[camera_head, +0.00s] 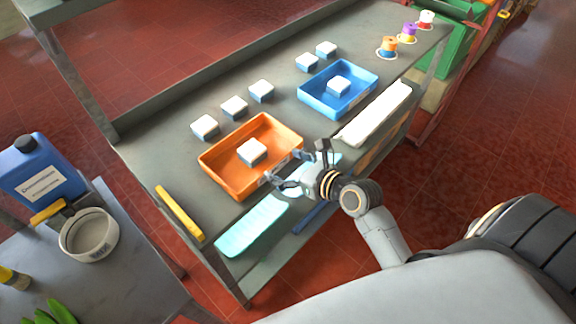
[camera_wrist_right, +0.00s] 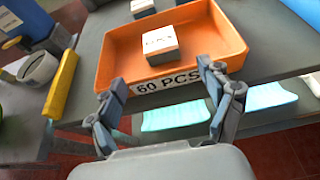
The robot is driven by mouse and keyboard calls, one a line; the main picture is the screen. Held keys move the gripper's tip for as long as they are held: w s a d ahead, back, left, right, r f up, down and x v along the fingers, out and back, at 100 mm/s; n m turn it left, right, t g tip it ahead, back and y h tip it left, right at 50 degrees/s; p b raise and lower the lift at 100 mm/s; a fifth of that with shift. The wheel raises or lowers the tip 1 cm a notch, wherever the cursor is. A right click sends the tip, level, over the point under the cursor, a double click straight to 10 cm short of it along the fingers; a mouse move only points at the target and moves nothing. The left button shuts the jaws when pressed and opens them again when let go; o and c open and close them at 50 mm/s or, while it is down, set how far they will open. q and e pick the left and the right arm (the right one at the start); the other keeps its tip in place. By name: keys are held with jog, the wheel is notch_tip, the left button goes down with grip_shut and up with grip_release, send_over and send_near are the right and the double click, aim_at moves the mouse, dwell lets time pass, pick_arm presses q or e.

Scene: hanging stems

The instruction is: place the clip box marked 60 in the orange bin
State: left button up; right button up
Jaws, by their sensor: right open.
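The orange bin (camera_head: 222,181) stands on the grey bench, and a white-topped clip box (camera_head: 252,150) with a blue lower part sits in it. In the right wrist view the bin (camera_wrist_right: 215,42) carries a front label reading "60 PCS", and the box inside (camera_wrist_right: 160,43) has dark marks on top that I cannot read. Similar clip boxes (camera_head: 234,106) stand in a row behind the bin; their markings are too small to read. My right gripper (camera_head: 299,166) is open and empty at the bin's front edge; its spread fingers (camera_wrist_right: 161,80) flank the label. My left gripper is not in view.
A blue bin (camera_head: 313,101) with one box (camera_head: 338,86) stands right of the orange one, with two boxes (camera_head: 307,62) behind it. Spools (camera_head: 387,47) stand at the far right.

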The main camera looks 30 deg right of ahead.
jog(key=s+d+f+n+g+h, duration=0.15)
jog(key=s+f+n, duration=0.3)
jog(key=f, duration=0.65)
jog(key=s+a+f+n+g+h, duration=0.1)
jog(key=s+f+n+g, duration=0.25)
jog(key=f+n, duration=0.45)
jog(key=s+d+f+n+g+h, duration=0.1)
jog(key=s+f+n, duration=0.25)
jog(key=f, duration=0.95)
jog(key=s+f+n+g, duration=0.2)
jog(key=s+f+n, duration=0.3)
jog(key=s, duration=0.4)
jog(key=s+f+n+g, duration=0.2)
jog(key=s+f+n, duration=0.4)
jog(key=s, duration=0.3)
jog(key=s+f+n+g+h, duration=0.1)
jog(key=s+f+n, duration=0.4)
jog(key=s, duration=0.5)
jog(key=n, duration=0.2)
jog(key=shift+d+f+n+g, duration=0.3)
jog(key=shift+d+f+g, duration=0.05)
jog(key=shift+d+g, duration=0.05)
notch_tip(320, 180, down, 4)
jog(key=b, duration=0.3)
jog(key=shift+r+b, duration=0.15)
jog(key=shift+b, duration=0.2)
